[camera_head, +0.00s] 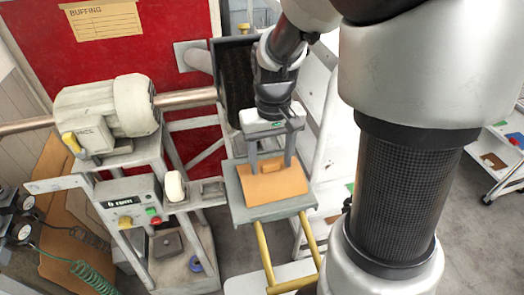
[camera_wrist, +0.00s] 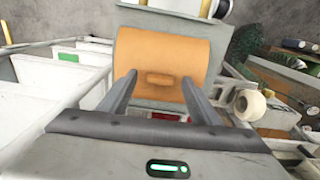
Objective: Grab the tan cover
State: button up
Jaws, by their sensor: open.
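The tan cover (camera_head: 272,186) is a curved, orange-tan panel with a small raised handle, resting on a grey tray (camera_head: 240,212). In the wrist view the tan cover (camera_wrist: 182,55) lies ahead of my gripper, with its handle (camera_wrist: 159,79) between the two fingers as seen. My gripper (camera_head: 271,167) is over the rear part of the cover in the head view, fingers spread. In the wrist view my gripper (camera_wrist: 160,88) is open, with nothing held. I cannot tell whether the fingertips touch the cover.
A buffing machine (camera_head: 105,110) on a grey stand is at left, with a control box (camera_head: 130,200) below. Yellow rails (camera_head: 265,250) extend below the tray. A red panel (camera_head: 130,50) stands behind. A white cart (camera_head: 500,155) is at far right. Grey floor is open near it.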

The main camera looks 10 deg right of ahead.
jog(key=shift+c, duration=0.3)
grip_shut()
jog(key=shift+r, duration=0.1)
